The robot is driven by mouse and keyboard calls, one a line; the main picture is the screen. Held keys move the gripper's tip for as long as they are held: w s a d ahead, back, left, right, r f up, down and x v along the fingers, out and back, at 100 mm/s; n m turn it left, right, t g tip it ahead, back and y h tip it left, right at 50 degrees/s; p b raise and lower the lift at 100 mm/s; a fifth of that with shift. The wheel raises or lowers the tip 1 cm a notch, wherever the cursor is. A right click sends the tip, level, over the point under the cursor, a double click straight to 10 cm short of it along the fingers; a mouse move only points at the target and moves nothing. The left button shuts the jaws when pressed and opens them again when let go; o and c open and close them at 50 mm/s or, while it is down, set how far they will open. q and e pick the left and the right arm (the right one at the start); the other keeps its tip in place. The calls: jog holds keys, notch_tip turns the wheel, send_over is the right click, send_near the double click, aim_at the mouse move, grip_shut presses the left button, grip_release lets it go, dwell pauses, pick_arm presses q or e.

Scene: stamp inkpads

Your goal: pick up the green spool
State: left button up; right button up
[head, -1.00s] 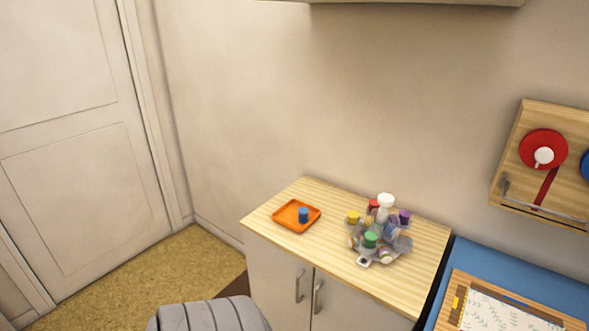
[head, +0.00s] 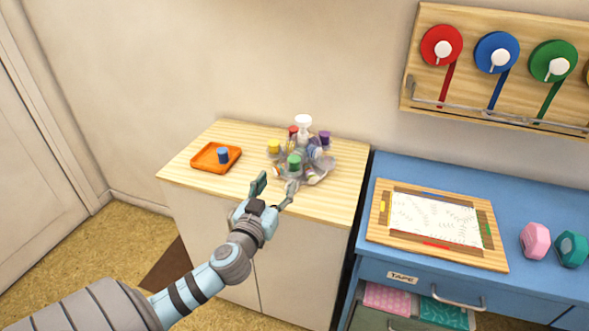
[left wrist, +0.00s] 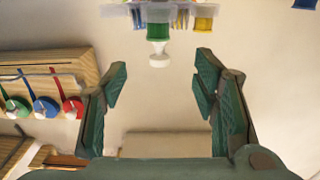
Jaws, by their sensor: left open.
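The green spool (head: 294,161) stands on the near side of a clear carousel (head: 318,178) on the wooden cabinet top. It also shows in the left wrist view (left wrist: 158,30), near the top middle. Other spools stand around it: yellow (head: 273,147), red (head: 293,131) and purple (head: 325,137). My left gripper (head: 275,184) is open and empty, in front of the carousel and apart from the green spool. In the left wrist view its two fingers (left wrist: 161,75) are spread wide with nothing between them. My right gripper is not in view.
An orange tray (head: 206,165) holding a blue spool (head: 223,156) lies left of the carousel. A white knob (head: 303,121) tops the carousel. To the right is a blue counter (head: 380,165) with a framed board. A ribbon rack (head: 420,75) hangs on the wall.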

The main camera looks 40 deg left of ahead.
aim_at(292, 163)
pick_arm(q)
jog(key=x, duration=1.1)
jog(key=shift+w+f, duration=0.3)
jog(key=shift+w, duration=0.05)
jog(key=shift+s, duration=0.1)
jog(key=c, duration=1)
